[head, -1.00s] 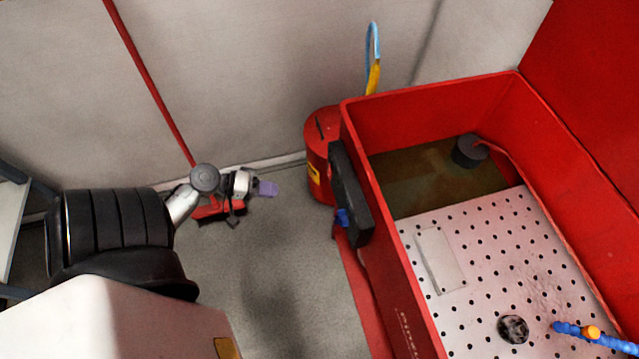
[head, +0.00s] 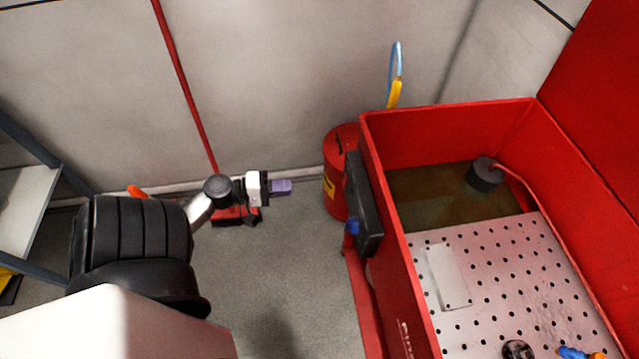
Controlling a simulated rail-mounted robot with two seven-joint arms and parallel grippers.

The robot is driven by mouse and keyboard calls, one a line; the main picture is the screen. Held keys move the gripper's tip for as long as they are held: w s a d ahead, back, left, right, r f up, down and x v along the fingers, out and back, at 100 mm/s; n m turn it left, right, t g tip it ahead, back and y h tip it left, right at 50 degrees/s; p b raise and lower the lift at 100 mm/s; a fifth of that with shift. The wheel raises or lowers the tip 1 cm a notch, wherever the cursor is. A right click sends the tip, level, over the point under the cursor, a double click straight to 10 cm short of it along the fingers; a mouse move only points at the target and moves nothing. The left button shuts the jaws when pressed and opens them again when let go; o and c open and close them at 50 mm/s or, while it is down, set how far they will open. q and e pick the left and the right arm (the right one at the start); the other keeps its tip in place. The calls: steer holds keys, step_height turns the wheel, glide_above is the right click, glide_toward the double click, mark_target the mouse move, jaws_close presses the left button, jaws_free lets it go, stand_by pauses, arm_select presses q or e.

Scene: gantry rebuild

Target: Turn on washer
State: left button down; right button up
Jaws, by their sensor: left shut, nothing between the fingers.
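The washer is a red open tub (head: 450,118) on the right, with a perforated light tray (head: 510,275) and brownish liquid at its far end. A black box (head: 362,205) with a blue part (head: 352,226) is mounted on the tub's left outer wall. My left gripper (head: 288,187) has purple fingertips and is shut and empty. It appears left of the black box, with a clear gap in the picture. Any switch on the box is too small to tell. My right gripper is out of view.
A red can (head: 340,165) stands by the tub's far left corner. A red-handled broom (head: 185,85) leans on the wall behind my left arm. A grey shelf (head: 28,205) is at the left edge. The floor (head: 290,265) left of the tub is clear.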

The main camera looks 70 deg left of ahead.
mark_target(343, 184)
arm_select(q)
steer(key=p+x, duration=0.2)
steer(key=x, duration=1)
steer(key=shift+x, duration=0.85)
steer(key=shift+w+f+b, duration=0.1)
steer(key=shift+w+b, duration=0.1)
steer(key=shift+b, duration=0.5)
